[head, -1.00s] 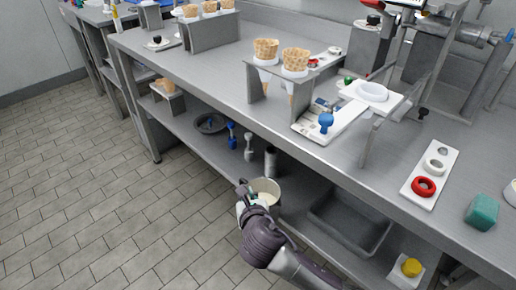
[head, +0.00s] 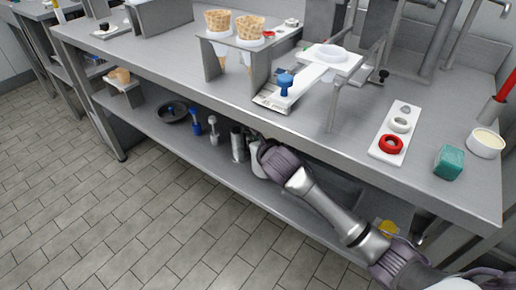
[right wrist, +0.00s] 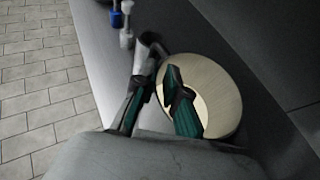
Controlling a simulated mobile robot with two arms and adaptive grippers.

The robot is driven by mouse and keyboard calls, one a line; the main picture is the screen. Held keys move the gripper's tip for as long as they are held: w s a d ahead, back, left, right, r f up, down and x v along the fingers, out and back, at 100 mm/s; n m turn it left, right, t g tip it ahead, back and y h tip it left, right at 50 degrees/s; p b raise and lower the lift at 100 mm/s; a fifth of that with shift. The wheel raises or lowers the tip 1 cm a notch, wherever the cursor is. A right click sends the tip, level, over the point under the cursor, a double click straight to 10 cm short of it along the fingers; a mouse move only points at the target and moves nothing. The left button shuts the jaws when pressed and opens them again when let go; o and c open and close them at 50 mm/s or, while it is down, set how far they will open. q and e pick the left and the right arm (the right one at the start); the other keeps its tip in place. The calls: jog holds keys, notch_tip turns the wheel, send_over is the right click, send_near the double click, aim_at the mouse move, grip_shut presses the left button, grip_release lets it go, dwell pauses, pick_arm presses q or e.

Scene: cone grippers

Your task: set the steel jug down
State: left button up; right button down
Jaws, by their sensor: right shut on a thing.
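The steel jug (right wrist: 226,88) is round and wide-mouthed with pale cream-coloured contents, seen from above in the right wrist view. In the head view only a light sliver of the jug (head: 257,172) shows at the lower shelf, mostly behind my gripper. My right gripper (right wrist: 158,100) is shut on the jug at its left side, with one green-padded finger over the mouth and the other outside. In the head view my right gripper (head: 262,146) reaches in under the worktop. Whether the jug's base touches the shelf is hidden. My left gripper is not in view.
The worktop edge (head: 330,160) hangs above my arm.

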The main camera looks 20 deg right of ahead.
pick_arm(q)
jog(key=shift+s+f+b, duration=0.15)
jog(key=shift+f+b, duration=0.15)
jog(key=shift+b, duration=0.6)
pick_arm(e)
jog(key=f, duration=0.1)
jog(key=w+d+f, duration=0.1)
jog(key=f, duration=0.1)
jog(key=shift+w+d, duration=0.1)
jog(key=shift+d, duration=0.1)
jog(key=c, duration=1.6)
grip_release()
jog(key=shift+f, duration=0.3)
jog(key=shift+c, duration=0.2)
jog(key=o, duration=0.5)
jog(key=shift+c, duration=0.2)
